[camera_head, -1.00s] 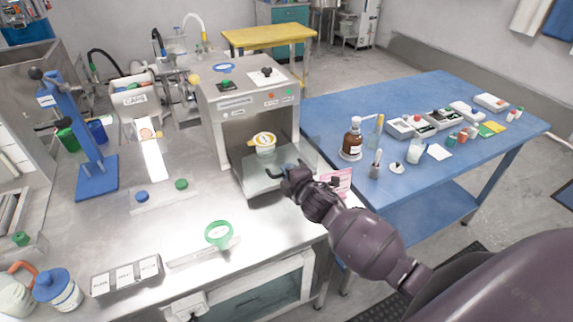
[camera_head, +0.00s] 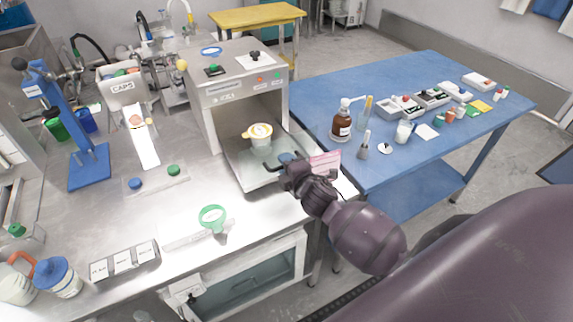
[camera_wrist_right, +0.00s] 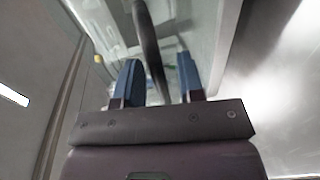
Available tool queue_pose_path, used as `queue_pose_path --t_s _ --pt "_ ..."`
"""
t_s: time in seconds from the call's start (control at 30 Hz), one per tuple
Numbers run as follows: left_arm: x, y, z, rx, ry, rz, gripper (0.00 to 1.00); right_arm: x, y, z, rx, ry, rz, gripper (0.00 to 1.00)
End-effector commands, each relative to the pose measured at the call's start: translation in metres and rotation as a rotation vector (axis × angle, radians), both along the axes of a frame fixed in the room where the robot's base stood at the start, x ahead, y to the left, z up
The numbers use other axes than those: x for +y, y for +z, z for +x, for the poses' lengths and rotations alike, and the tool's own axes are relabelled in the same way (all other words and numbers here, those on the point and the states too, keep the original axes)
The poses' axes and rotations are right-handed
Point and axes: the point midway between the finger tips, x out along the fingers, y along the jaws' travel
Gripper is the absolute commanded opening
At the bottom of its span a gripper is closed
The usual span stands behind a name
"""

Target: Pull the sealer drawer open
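The sealer (camera_head: 239,92) is a steel box with an open front on the steel counter. Its drawer (camera_head: 242,170) is a flat tray that sticks out from the front. A white cup with an orange-ringed lid (camera_head: 260,136) stands on the drawer. My right gripper (camera_head: 287,165) is at the drawer's front handle. In the right wrist view the dark handle bar (camera_wrist_right: 150,50) passes between the two blue fingers of my right gripper (camera_wrist_right: 161,75). The fingers are apart, with a gap visible beside the bar; contact is unclear. My left gripper is not in view.
A blue press (camera_head: 88,168) stands at left. The blue table (camera_head: 425,165), with a brown bottle (camera_head: 342,127), is right of the sealer.

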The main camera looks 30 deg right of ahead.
Motion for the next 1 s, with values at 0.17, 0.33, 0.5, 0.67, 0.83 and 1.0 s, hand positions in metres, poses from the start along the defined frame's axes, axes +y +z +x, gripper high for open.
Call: queue_pose_path --t_s 0.17,0.33,0.5,0.67,0.83,1.0 --pt "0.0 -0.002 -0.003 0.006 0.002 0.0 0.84 0.0 0.0 0.0 0.0 0.0 -0.001 0.37" --pt "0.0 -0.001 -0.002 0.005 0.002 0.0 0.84 0.0 0.0 -0.003 0.001 0.0 -0.001 0.37" --pt "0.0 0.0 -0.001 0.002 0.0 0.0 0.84 0.001 0.003 -0.021 0.002 0.0 -0.001 0.37" --pt "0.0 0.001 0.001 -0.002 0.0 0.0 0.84 0.002 0.009 -0.049 0.002 0.001 -0.001 0.37" --pt "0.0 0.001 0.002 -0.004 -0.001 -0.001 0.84 0.004 0.014 -0.078 0.002 0.0 -0.001 0.37" --pt "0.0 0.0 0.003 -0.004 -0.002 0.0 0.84 0.005 0.018 -0.097 0.001 0.0 -0.001 0.37"
